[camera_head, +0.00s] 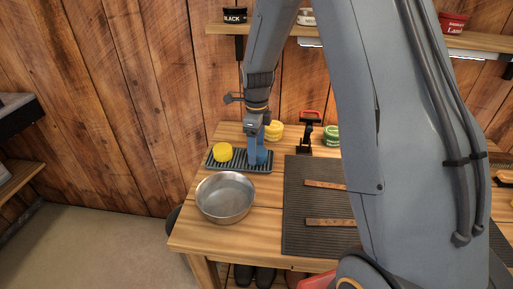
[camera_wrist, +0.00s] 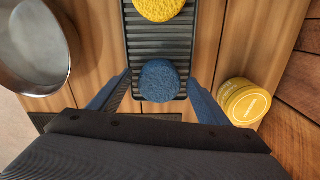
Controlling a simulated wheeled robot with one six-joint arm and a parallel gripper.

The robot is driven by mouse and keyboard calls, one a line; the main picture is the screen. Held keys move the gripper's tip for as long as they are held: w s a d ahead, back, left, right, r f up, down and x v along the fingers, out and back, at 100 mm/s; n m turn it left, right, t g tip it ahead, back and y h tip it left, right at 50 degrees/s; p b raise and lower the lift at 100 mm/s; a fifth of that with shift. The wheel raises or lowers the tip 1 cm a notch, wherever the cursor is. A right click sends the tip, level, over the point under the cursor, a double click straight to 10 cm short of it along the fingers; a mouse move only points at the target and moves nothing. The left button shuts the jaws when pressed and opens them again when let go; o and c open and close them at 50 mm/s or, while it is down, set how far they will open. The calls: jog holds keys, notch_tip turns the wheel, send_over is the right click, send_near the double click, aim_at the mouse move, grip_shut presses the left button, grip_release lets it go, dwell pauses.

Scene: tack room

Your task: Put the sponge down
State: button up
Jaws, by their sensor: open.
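A round blue sponge (camera_wrist: 159,81) lies on a dark ribbed tray (camera_wrist: 160,40) in the wrist view. The tray also shows at the table's left back in the head view (camera_head: 238,163). My gripper (camera_wrist: 159,74) is open, with one finger on each side of the blue sponge and a visible gap to it. In the head view my gripper (camera_head: 258,160) reaches down over the tray's right end and the blue sponge cannot be told apart from it. A yellow sponge (camera_wrist: 160,6) lies on the same tray, also seen in the head view (camera_head: 223,152).
A metal bowl (camera_head: 225,197) stands in front of the tray. A yellow tin (camera_wrist: 244,101) and a green tin (camera_head: 332,135) stand behind, with a dark upright tool (camera_head: 306,140) between them. A dark mat (camera_head: 325,202) with two brown strips lies to the right.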

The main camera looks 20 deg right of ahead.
notch_tip(320, 180, up, 12)
jog(key=f+b, duration=0.1)
jog(key=b, duration=0.2)
jog(key=s+f+n, duration=0.3)
jog(key=s+n, duration=0.8)
jog(key=n, duration=0.1)
jog(key=s+f+n+t, duration=0.1)
jog(key=s+f+n, duration=0.3)
jog(key=s+n, duration=0.7)
jog(key=shift+n, duration=0.6)
jog(key=shift+d, duration=0.1)
grip_shut()
jog(key=m+g+p, duration=0.1)
jog(key=m+p, duration=0.7)
jog(key=m, duration=0.6)
send_near(258, 150)
jog(key=shift+f+b, duration=1.3)
jog(key=shift+b, duration=0.4)
